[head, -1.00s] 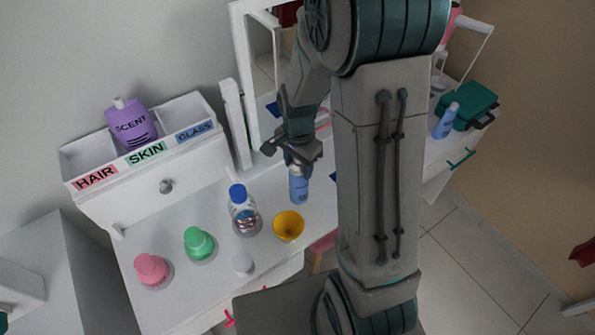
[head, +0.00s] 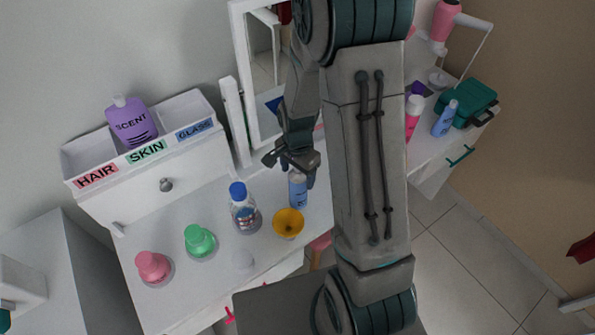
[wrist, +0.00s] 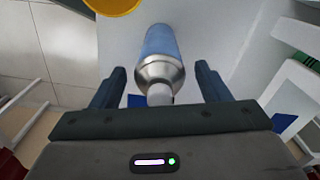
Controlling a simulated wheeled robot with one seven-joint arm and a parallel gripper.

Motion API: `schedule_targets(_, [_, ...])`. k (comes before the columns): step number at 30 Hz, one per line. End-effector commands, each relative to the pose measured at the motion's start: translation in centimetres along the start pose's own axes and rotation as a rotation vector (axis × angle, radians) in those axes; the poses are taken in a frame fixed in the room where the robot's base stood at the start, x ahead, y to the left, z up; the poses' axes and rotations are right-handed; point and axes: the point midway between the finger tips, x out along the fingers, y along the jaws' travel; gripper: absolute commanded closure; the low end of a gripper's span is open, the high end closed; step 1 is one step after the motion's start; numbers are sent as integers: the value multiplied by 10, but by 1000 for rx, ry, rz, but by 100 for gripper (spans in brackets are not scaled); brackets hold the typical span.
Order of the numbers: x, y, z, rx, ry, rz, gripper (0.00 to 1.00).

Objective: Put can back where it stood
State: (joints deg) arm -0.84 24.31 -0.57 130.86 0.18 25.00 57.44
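A blue spray can (head: 298,192) with a silver shoulder stands upright on the white vanity top, just right of the yellow cup. In the wrist view the can (wrist: 163,55) lies between my fingers, its pale cap towards me. My gripper (head: 297,172) is at the can's top end; in the wrist view my gripper (wrist: 160,80) has its fingers apart, with a gap on each side of the can. A second, similar blue can (head: 444,119) stands at the far right beside a teal case.
A yellow cup (head: 288,224), a blue-capped clear bottle (head: 243,210), a green bottle (head: 199,242) and a pink bottle (head: 153,267) stand nearby. A labelled box (head: 187,147) holds a purple scent bottle (head: 131,122). A mirror frame (head: 242,80) rises behind. The teal case (head: 470,102) is at right.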

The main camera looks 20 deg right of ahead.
Motion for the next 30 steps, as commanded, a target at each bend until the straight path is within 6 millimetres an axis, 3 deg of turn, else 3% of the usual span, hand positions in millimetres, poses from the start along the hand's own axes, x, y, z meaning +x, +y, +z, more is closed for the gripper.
schedule_targets(11, [-10,-1,0,0,1,-2,31])
schedule_targets(30, [-114,-1,0,0,2,-3,31])
